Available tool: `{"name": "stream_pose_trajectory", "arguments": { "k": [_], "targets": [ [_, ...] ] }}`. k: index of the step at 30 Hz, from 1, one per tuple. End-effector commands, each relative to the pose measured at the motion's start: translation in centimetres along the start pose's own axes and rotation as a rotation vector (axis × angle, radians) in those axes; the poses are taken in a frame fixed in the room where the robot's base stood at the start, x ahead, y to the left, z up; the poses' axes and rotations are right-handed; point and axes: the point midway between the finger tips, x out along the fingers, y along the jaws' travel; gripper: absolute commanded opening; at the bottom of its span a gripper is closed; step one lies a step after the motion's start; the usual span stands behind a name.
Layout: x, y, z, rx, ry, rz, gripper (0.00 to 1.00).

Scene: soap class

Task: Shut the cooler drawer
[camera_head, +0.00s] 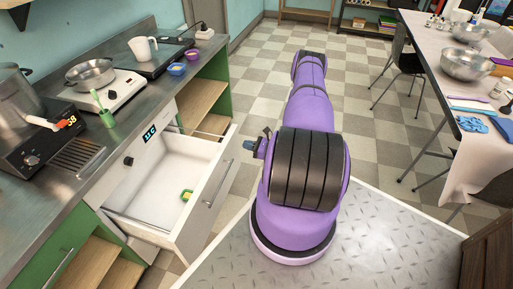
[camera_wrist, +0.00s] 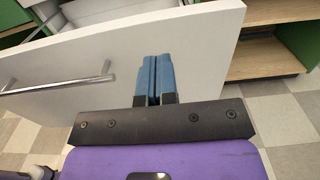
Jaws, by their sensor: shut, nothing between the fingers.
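In the wrist view the white front panel (camera_wrist: 200,55) fills the upper part, with the handle (camera_wrist: 60,84) at left. My gripper (camera_wrist: 152,80) has its blue fingers together, empty, in front of the panel and right of the handle. Whether the fingertips touch the panel cannot be told.
The counter above holds a pot (camera_head: 17,95), a pan (camera_head: 90,74) on a hotplate, a white jug (camera_head: 143,49) and small bowls (camera_head: 177,69). Open wooden shelves (camera_head: 200,100) flank the drawer. A table (camera_head: 455,60) with metal bowls stands at right.

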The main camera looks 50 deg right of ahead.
Motion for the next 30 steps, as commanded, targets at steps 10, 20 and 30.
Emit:
{"name": "stream_pose_trajectory", "arguments": {
  "k": [10,20,30],
  "targets": [
    [5.2,0.0,0.0,0.0,0.001,0.001,0.0],
    [6.1,0.0,0.0,0.001,0.001,0.0,0.0],
    [6.1,0.0,0.0,0.001,0.0,0.0,0.0]
  ]
}}
